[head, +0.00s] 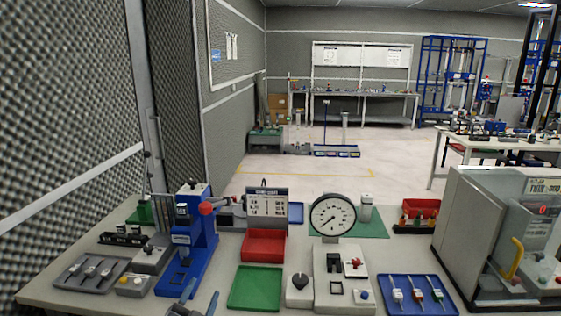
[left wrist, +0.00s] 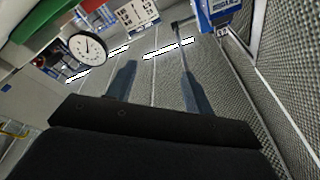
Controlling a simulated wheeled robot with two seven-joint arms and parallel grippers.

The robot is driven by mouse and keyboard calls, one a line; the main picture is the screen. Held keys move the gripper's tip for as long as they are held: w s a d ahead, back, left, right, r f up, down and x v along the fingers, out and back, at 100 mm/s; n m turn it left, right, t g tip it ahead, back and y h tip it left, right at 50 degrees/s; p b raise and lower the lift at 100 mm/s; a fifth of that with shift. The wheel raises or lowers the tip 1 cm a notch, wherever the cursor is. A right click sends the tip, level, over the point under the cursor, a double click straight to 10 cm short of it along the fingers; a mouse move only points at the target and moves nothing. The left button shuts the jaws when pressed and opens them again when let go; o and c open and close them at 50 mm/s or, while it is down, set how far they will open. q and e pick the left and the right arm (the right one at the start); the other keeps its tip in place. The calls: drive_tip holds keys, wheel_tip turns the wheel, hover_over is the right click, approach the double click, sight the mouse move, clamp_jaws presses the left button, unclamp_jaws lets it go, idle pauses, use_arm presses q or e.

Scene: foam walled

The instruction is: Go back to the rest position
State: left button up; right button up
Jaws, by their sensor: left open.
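My left gripper (head: 200,293) shows at the bottom edge of the head view, low in front of the blue press and left of the green tray. Only its finger ends show there. In the left wrist view its two blue-grey fingers (left wrist: 158,78) stand apart, with nothing between them. They do not appear to touch anything. My right gripper is in neither view.
The bench (head: 225,239) holds a blue press (head: 200,240), a green tray (head: 256,288), a red bin (head: 263,246), a dial gauge (head: 333,216), a blue tray (head: 417,307) and a grey machine (head: 470,235). A foam wall (head: 60,110) stands close on the left.

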use_arm(q)
drive_tip(key=s+a+f+n+g+y, duration=0.25)
drive_tip(key=s+f+g, duration=0.2)
drive_tip(key=f, duration=0.25)
drive_tip(key=s+a+f+n+g+y, duration=0.2)
drive_tip(key=s+f+n+g+y, duration=0.15)
drive_tip(key=s+f, duration=0.3)
drive_tip(key=s+d+f+n+g+h, duration=0.1)
drive_tip(key=s+f+g, duration=0.35)
drive_tip(key=s, duration=0.45)
drive_tip(key=s+d+f+n+g+h, duration=0.15)
drive_tip(key=s+f+g, duration=0.35)
drive_tip(key=s, duration=0.5)
drive_tip(key=s+d+f, duration=0.1)
drive_tip(key=d+f, duration=0.1)
drive_tip(key=f, duration=0.3)
drive_tip(key=s+d+f+h, duration=0.1)
drive_tip(key=d+f, duration=0.2)
drive_tip(key=f, duration=0.2)
drive_tip(key=shift+s+d+f+m+g, duration=0.15)
drive_tip(key=shift+s+d+m+g, duration=0.15)
drive_tip(key=shift+m+g, duration=0.15)
